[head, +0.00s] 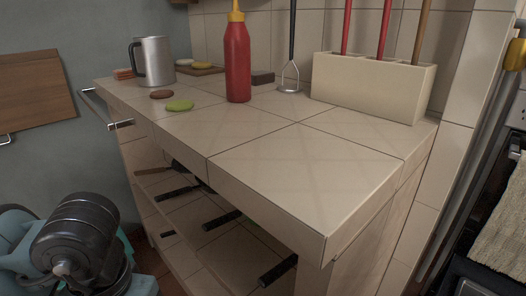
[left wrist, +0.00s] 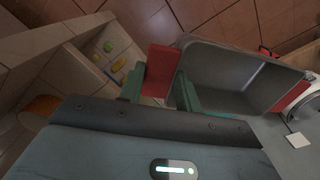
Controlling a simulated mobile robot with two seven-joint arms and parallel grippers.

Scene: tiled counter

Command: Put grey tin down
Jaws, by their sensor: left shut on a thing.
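The grey tin (left wrist: 232,78) is a deep, rectangular, empty-looking pan with red end handles in the left wrist view. My left gripper (left wrist: 160,92) has its green fingers on either side of the near red handle (left wrist: 162,68) and is shut on it. The tin extends to the right of the fingers, and its far red handle (left wrist: 288,92) shows at the right. The tin is not visible in the head view. The tiled counter (head: 300,170) stands in the middle of the head view. My right gripper is in neither view.
The counter's front right is clear. Behind are a red bottle (head: 237,62), a metal mug (head: 153,62), a masher (head: 290,78) and a cream utensil holder (head: 365,90). Green (head: 179,105) and brown (head: 161,94) discs lie left. Black-handled tools (head: 222,219) stick out from the shelf below.

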